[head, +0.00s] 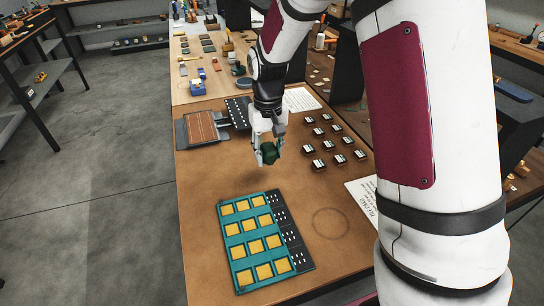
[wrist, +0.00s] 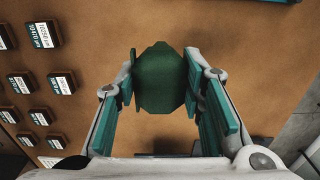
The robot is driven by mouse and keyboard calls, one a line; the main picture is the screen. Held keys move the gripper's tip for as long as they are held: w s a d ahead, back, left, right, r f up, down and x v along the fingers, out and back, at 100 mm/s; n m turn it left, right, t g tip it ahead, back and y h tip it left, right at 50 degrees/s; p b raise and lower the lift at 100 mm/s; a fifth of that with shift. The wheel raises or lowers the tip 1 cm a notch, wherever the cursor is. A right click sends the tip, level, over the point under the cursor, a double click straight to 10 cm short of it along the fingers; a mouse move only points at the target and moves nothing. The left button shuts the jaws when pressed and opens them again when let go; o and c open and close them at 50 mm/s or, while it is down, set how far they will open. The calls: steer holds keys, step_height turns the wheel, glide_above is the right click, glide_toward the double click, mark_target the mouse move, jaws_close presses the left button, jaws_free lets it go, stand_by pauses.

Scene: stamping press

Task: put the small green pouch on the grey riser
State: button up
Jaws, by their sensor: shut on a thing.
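My gripper (head: 267,156) is shut on the small green pouch (head: 270,152), above the brown table. In the wrist view the dark green pouch (wrist: 160,80) sits between the teal pads of my gripper (wrist: 163,90), with bare table below it. A low grey piece (head: 181,133) with a brown slotted top lies at the table's left edge, behind and left of the pouch. I cannot tell for certain whether it is the grey riser. The pouch is apart from it.
Several small dark blocks with white labels (head: 339,159) stand in rows right of my gripper. A teal tray with yellow squares (head: 237,239) lies in front. A dark dotted plate (head: 238,112) lies beside the grey piece. The table between my gripper and the teal tray is clear.

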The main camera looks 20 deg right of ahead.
mark_target(272, 158)
steer(key=shift+w+d, duration=0.3)
steer(key=shift+d, duration=0.05)
steer(key=shift+w+d+f, duration=0.15)
steer(key=shift+f, duration=0.8)
steer(key=shift+w+d+f, duration=0.15)
steer(key=shift+f, duration=0.75)
steer(key=shift+f, duration=0.1)
steer(key=o, duration=1.1)
